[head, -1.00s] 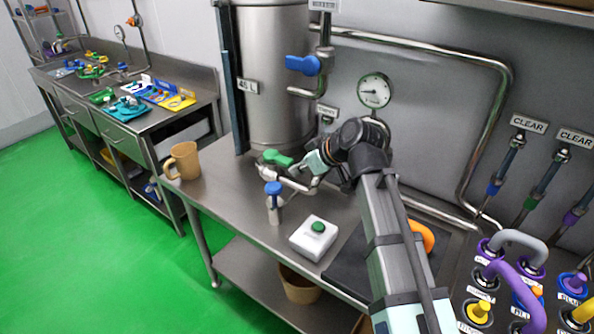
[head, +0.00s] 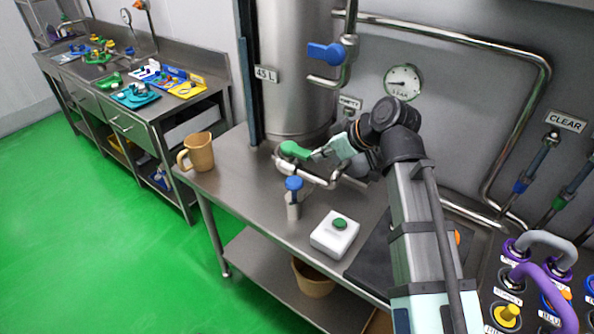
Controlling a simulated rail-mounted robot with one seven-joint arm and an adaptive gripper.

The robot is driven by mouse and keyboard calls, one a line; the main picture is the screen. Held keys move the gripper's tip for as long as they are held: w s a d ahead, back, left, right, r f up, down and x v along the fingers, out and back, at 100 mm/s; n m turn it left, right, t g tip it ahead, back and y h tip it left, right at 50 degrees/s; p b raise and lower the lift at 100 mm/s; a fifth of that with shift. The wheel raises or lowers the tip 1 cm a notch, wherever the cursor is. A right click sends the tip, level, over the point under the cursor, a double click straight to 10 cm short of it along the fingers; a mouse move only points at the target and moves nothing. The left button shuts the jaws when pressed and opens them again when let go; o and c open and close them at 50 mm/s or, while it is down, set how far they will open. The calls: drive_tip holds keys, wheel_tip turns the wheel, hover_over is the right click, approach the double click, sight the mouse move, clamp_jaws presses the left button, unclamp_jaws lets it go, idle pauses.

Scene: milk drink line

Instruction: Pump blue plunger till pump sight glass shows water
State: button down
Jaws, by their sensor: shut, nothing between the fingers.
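A blue-topped plunger (head: 293,184) stands upright on a short metal body on the steel bench. I cannot make out a pump sight glass or any water in it. My gripper (head: 317,155) is shut and empty, behind and to the right of the plunger and apart from it. Its tips are close to the right end of a green valve handle (head: 294,149) on the pipe below the tank. I cannot tell whether they touch the handle. My arm comes in from the lower right.
A steel tank (head: 298,75) marked 45 L has a blue lever (head: 325,54) beside it. A white box (head: 335,236) with a green button sits right of the plunger. A tan jug (head: 199,152) stands at the bench's left. Coloured hoses and plungers crowd the lower right.

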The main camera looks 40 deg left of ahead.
drive_tip(key=shift+d, duration=0.15)
drive_tip(key=p, duration=0.3)
hover_over(300, 187)
drive_tip(key=f, duration=0.6)
drive_tip(key=shift+w+a+f, duration=0.15)
drive_tip(key=shift+a+f, duration=0.05)
drive_tip(key=shift+a, duration=0.05)
wheel_tip(300, 187, down, 3)
drive_tip(key=shift+a+r+p, duration=0.1)
drive_tip(key=shift+a+p, duration=0.05)
drive_tip(key=shift+p, duration=0.3)
drive_tip(key=shift+f, duration=0.95)
wheel_tip(300, 187, down, 4)
drive_tip(key=b, duration=0.3)
drive_tip(key=shift+r, duration=0.1)
